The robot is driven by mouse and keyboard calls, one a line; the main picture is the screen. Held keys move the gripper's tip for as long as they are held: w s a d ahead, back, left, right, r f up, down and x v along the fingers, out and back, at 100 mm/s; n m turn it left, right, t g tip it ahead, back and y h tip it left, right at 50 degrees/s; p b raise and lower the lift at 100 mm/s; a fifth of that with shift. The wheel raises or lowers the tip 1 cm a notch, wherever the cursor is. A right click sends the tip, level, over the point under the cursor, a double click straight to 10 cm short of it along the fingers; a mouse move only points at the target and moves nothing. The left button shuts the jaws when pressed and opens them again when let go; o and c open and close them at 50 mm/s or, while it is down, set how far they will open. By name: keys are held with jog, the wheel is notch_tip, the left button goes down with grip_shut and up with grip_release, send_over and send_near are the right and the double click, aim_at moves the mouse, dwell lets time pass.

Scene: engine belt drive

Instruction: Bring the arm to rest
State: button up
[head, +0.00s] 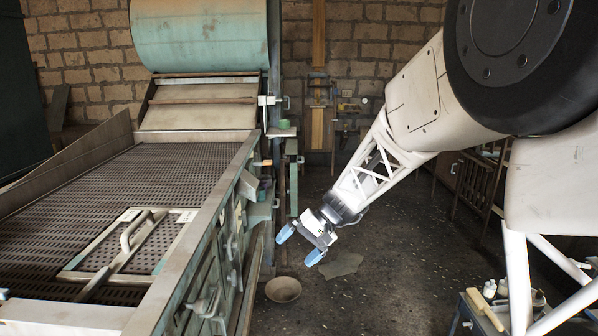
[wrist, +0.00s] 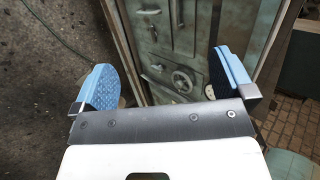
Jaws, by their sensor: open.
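My gripper (head: 300,244) has two blue-padded fingers spread apart, with nothing between them. In the head view it hangs in the air to the right of the green machine's side, above the dark floor, pointing down and left. In the wrist view my gripper (wrist: 165,85) also shows open, its blue pads wide apart. Behind it in that view is a green metal panel (wrist: 165,50) with a handwheel (wrist: 182,78) and latches. No contact between my gripper and the machine shows.
The large machine with a perforated bed (head: 110,195) fills the left; a framed panel with a handle (head: 130,245) lies on it. A bowl (head: 283,289) stands on the floor (head: 390,270). A small bench with bottles (head: 490,310) is at the lower right. A brick wall (head: 350,50) closes the back.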

jog(key=s+d+r+t+h, duration=0.1)
jog(key=s+d, duration=0.5)
jog(key=s, duration=0.6)
jog(key=s+d+r+m+t+h, duration=0.1)
jog(key=s+d+h, duration=0.4)
jog(key=s, duration=0.7)
jog(key=s+d+r+t+h, duration=0.2)
jog(key=s+d, duration=0.5)
jog(key=s, duration=0.5)
notch_tip(320, 180, up, 2)
jog(key=shift+d+r+m+t+h, duration=0.15)
jog(key=shift+d+m+t+h, duration=0.2)
jog(key=shift+h, duration=0.25)
